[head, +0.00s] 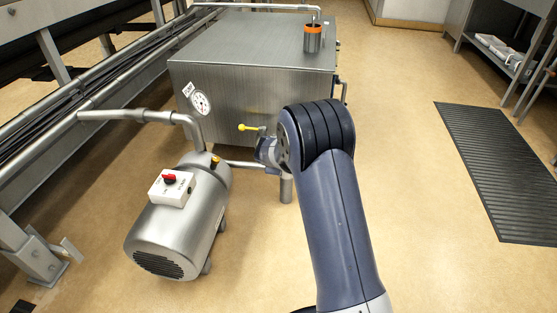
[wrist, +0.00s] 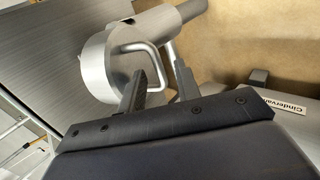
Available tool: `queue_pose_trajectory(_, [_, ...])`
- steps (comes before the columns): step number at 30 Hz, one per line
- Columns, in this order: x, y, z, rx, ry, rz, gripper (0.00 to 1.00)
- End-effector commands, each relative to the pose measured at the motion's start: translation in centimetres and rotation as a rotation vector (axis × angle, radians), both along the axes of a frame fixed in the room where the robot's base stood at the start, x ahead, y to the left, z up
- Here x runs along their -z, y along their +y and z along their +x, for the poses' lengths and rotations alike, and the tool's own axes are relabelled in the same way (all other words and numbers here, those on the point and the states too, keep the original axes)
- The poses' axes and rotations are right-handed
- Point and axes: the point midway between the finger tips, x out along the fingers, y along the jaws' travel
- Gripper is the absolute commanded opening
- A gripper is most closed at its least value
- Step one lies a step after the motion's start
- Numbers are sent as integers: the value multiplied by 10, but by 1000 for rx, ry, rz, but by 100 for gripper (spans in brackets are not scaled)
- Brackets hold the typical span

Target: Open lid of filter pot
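In the wrist view, the filter pot shows as a round metal body with a flat lid (wrist: 97,68) facing the camera. A pale bent-bar handle (wrist: 137,47) stands on the lid. My gripper (wrist: 155,60) is open, its two dark fingers apart. One arm of the handle shows between the fingers; I cannot tell whether they touch it. The lid appears to lie flat against the pot.
A large steel tank (head: 255,50) stands behind, with an orange-rimmed cup (head: 313,38) on top. A motor or pump (head: 185,220) with a red-knobbed switch box (head: 171,187) stands at left, joined by pipes. A black floor mat (head: 500,165) lies right. The floor between is clear.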

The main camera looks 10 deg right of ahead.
Motion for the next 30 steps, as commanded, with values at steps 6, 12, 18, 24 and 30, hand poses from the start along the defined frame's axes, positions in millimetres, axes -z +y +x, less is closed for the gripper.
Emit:
queue_pose_trajectory(6, [-1,1,0,-1,0,1,32])
queue_pose_trajectory(12, [-18,5,-13,-3,-2,-1,32])
queue_pose_trajectory(18, [-49,14,-40,-2,-2,0,32])
queue_pose_trajectory(24, [-72,21,-61,-2,-1,0,32])
queue_pose_trajectory(30, [-79,23,-70,-1,0,1,32])
